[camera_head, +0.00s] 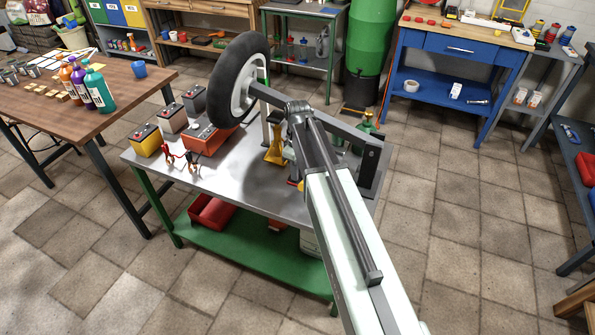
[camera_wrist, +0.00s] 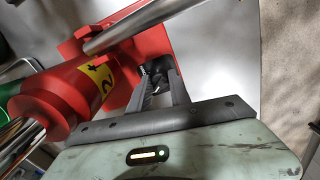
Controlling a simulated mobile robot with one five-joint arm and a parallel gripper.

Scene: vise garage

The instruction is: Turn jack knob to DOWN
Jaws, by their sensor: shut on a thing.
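The red jack shows in the wrist view, with a thick cylinder body (camera_wrist: 62,97), a red base (camera_wrist: 150,45) and a bright metal bar (camera_wrist: 125,28) across it. A yellow label (camera_wrist: 100,78) with a black mark is on the body. My gripper (camera_wrist: 157,80) reaches in beside the body, and its dark fingers are shut on a small dark knob (camera_wrist: 156,68) at the jack's base. The knob is mostly hidden between the fingers, so its setting cannot be read. In the head view, my arm hides the gripper and most of the jack.
A wooden table (camera_head: 120,78) with bottles stands left. The tiled floor (camera_head: 450,230) to the right is clear.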

